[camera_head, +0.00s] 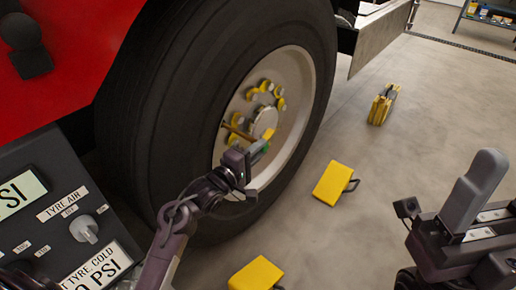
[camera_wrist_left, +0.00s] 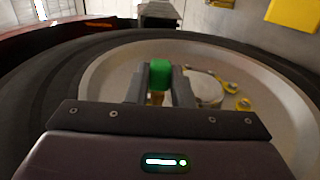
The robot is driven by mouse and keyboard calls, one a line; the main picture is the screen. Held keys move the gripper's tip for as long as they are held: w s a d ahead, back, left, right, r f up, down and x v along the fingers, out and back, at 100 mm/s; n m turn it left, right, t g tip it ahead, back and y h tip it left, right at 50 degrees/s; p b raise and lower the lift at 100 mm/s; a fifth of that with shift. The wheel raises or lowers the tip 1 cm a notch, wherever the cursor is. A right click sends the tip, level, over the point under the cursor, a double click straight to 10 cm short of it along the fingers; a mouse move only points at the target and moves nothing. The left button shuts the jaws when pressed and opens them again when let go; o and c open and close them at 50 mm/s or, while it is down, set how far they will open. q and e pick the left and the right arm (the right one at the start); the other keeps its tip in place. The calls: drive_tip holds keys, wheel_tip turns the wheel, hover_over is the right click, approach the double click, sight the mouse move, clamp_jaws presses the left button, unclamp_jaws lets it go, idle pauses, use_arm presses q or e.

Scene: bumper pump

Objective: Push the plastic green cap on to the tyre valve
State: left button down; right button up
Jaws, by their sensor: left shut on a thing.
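The green cap (camera_wrist_left: 160,73) is between the two fingers of my left gripper in the left wrist view, and a bit of it shows in the head view (camera_head: 265,149). My left gripper (camera_head: 257,160) is shut on it, in front of the wheel rim (camera_head: 306,112). A brass-coloured piece (camera_wrist_left: 157,98) shows just below the cap between the fingers. A brass stem (camera_head: 238,131) lies across the hub area, close to the gripper. I cannot tell whether the cap touches the valve. My right gripper (camera_head: 486,205) is at the right edge, away from the wheel, its opening unclear.
The big black tyre (camera_head: 170,100) fills the left middle. A pressure panel (camera_head: 60,215) stands at the lower left.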

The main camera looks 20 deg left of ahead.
use_arm(q)
drive_tip(key=shift+w+a, duration=0.15)
drive_tip(key=shift+a, duration=0.2)
idle(0.7)
drive_tip(key=c, duration=1.2)
unclamp_jaws()
